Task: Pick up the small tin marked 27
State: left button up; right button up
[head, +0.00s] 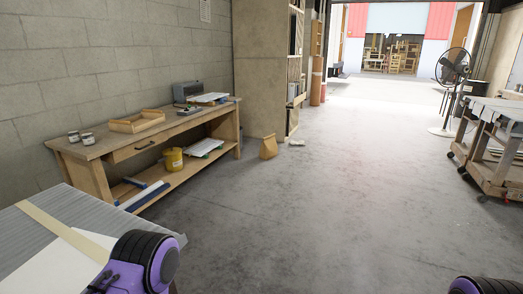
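Two small tins stand near the left end of the wooden workbench (190,121), by the block wall. One tin (74,136) is at the back left. The other tin (87,139) is just right of it and a little nearer. Both look grey with pale, dark-edged lids. They are too small here to read any number, so I cannot tell which is marked 27. Parts of my purple and black arms show at the bottom edge, far from the tins. Neither of my grippers is in view.
A wooden tray (137,122) and a grey machine (186,91) are on the bench. A padded cart (75,215) stands close at lower left, before the bench. A paper bag (268,147) stands on the floor. Carts (492,137) and a fan (452,67) are at right. The middle floor is clear.

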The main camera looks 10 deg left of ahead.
aim_at(88, 139)
jog(key=i, duration=2.9)
jog(key=u, duration=2.4)
jog(key=i, duration=0.55)
jog(key=u, duration=0.2)
